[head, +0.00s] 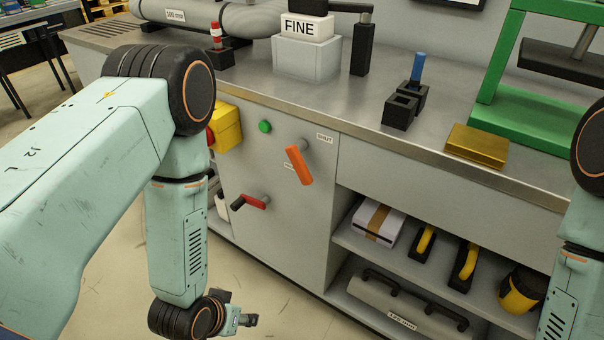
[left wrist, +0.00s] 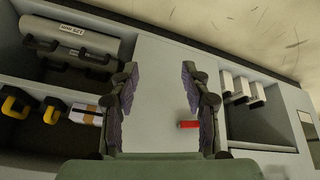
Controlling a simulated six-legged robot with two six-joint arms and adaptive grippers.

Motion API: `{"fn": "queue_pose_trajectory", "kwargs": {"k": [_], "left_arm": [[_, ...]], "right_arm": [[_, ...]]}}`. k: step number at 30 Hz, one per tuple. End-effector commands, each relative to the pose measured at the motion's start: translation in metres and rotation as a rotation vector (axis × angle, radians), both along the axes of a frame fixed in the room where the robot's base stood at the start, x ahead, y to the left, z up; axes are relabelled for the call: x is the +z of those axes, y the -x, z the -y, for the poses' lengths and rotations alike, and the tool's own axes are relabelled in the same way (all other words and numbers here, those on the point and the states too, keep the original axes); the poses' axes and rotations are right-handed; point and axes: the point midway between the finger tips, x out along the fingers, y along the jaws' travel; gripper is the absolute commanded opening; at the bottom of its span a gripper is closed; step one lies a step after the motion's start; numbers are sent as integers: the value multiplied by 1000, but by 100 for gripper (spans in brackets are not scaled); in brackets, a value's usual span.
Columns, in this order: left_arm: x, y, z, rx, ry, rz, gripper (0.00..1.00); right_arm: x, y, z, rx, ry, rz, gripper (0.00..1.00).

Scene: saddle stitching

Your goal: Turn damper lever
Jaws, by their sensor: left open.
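An orange lever (head: 299,165) is mounted on the grey cabinet front and slants downward. A label above it reads "SHUT"; a second label beside it is partly hidden. A red-handled lever (head: 255,202) with a dark end sits lower left on the same panel; it also shows in the left wrist view (left wrist: 188,125), near the right finger. The frames do not state which lever is the damper. My left gripper (head: 246,320) is low in front of the cabinet, apart from both levers. In the left wrist view its fingers (left wrist: 160,75) are open and empty. My right gripper is out of view.
A green button (head: 264,126) and a yellow box (head: 227,126) are on the panel. The steel worktop (head: 330,105) overhangs above. Open shelves at right hold a grey cylinder (head: 395,305) and yellow-handled tools (head: 424,240). The floor before the cabinet is clear.

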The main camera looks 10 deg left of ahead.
Motion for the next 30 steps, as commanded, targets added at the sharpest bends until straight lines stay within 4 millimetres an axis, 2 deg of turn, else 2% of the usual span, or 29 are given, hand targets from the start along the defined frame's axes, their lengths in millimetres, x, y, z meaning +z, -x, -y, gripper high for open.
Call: {"fn": "queue_pose_trajectory", "kwargs": {"k": [1,3,6,9,12,16,22,30], "left_arm": [[7,-38,5,3,34,127,47],[26,-87,13,12,97,306,47],[64,-146,26,17,208,553,47],[105,-184,37,17,329,760,47],[140,-201,44,17,438,901,47],[164,-206,48,26,528,989,47],[169,-216,52,37,562,1005,47],[168,-256,67,38,560,1005,47]], "right_arm": [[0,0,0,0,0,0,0],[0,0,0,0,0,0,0],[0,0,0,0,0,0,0],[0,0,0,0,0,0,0],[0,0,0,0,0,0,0],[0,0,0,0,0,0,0],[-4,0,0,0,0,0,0],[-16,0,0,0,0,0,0]]}}
